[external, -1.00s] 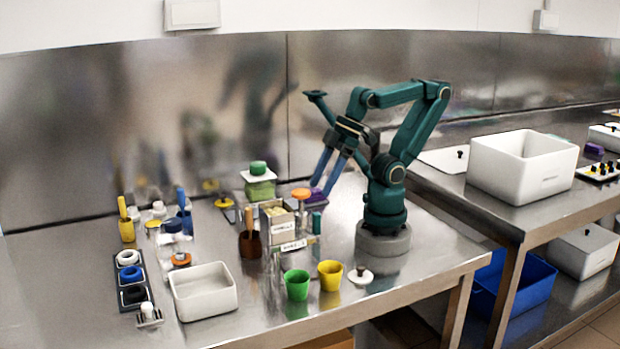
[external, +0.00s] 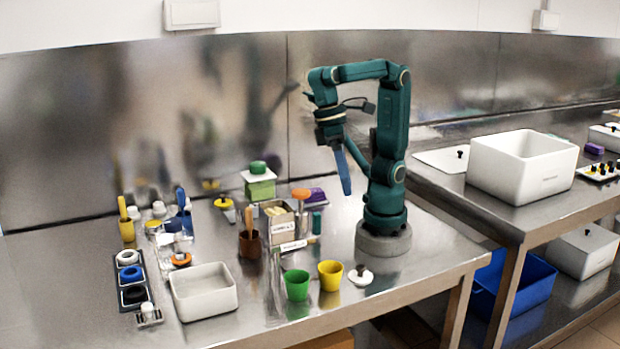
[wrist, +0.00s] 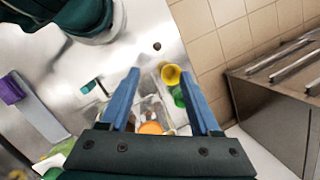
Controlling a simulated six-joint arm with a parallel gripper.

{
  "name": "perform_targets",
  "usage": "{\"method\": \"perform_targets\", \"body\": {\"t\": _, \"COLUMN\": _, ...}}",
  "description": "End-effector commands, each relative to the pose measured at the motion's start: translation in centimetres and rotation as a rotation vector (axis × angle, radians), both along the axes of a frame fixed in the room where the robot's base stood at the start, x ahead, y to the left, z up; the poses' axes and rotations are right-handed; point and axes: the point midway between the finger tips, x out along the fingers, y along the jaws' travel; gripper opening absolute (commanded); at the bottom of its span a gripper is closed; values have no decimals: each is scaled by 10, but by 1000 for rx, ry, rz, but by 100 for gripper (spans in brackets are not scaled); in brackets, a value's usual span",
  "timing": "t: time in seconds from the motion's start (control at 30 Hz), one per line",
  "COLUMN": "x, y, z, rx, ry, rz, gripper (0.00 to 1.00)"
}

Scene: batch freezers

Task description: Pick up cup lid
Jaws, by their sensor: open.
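A white round lid with a black knob (external: 361,275), which I take for the cup lid, lies on the steel table to the right of the yellow cup (external: 330,275) and in front of my base. In the wrist view its dark knob (wrist: 157,46) shows beyond my fingertips; its white disc barely stands out from the table. My gripper (external: 346,190) points down with blue fingers, well above the table and behind the lid. In the wrist view my gripper (wrist: 160,75) is open, with nothing between the fingers. The yellow cup also shows there (wrist: 171,74).
A green cup (external: 297,285) stands left of the yellow one. Behind them are a box of sticks (external: 277,222) and an orange-topped container (external: 301,194). A white tray (external: 203,292) and several small tools stand further left. The table's front edge is close to the lid.

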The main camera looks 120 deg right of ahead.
Motion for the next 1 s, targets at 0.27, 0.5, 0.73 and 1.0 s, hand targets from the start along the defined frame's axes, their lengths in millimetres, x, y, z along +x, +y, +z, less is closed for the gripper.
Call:
{"method": "perform_targets", "body": {"t": 0.27, "x": -4, "y": 24, "z": -1, "rx": -25, "ry": 185, "rz": -78, "gripper": 64}}
{"method": "perform_targets", "body": {"t": 0.5, "x": -6, "y": 24, "z": -30, "rx": -28, "ry": 195, "rz": -85, "gripper": 64}}
{"method": "perform_targets", "body": {"t": 0.73, "x": -6, "y": 24, "z": -74, "rx": -29, "ry": 201, "rz": -86, "gripper": 64}}
{"method": "perform_targets", "body": {"t": 1.0, "x": -6, "y": 24, "z": -136, "rx": -28, "ry": 199, "rz": -85, "gripper": 64}}
